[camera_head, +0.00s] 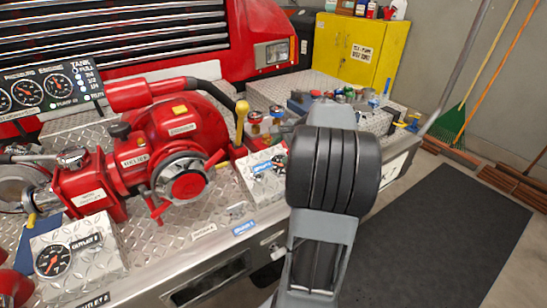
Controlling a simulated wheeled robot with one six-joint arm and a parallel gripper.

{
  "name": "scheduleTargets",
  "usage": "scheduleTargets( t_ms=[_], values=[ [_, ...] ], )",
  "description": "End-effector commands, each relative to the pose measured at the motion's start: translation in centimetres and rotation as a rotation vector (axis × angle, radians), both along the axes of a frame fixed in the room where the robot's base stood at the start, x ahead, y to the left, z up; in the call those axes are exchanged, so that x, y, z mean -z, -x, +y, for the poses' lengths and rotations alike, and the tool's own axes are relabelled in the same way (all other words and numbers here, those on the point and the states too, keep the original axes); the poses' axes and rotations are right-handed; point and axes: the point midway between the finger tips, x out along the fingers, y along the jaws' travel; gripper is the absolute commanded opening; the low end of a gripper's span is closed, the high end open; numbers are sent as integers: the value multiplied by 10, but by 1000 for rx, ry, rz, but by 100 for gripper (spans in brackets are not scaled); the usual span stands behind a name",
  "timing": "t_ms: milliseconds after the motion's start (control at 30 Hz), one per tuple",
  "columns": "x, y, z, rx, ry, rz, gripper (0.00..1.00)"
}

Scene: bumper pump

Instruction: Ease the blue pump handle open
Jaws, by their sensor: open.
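I cannot pick out the blue pump handle for certain. A small dark blue part (299,103) shows among the fittings at the back of the bumper deck, just left of my arm, but its shape is too small to tell. The red pump (180,140) with its round metal-rimmed outlet sits on the diamond-plate deck (221,206). My arm rises from the bottom right of the middle and covers part of the deck and its right-hand fittings. My gripper's fingers do not show.
A lever with a yellow knob (242,106) stands beside the pump. A gauge box (72,256) is at the front left. Several small fittings crowd the deck right of my arm. A yellow cabinet (350,48) stands behind. The dark floor mat (445,245) at right is clear.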

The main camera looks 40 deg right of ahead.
Motion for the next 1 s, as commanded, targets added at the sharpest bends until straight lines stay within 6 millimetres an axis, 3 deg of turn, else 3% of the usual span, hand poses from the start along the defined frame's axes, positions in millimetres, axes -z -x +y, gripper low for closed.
scheduleTargets(
  t_ms=[233, 1000],
  values=[
    [-15, 10, -6, 1, 1, 0, 60],
    [-16, 11, -6, -1, 1, 0, 60]
  ],
)
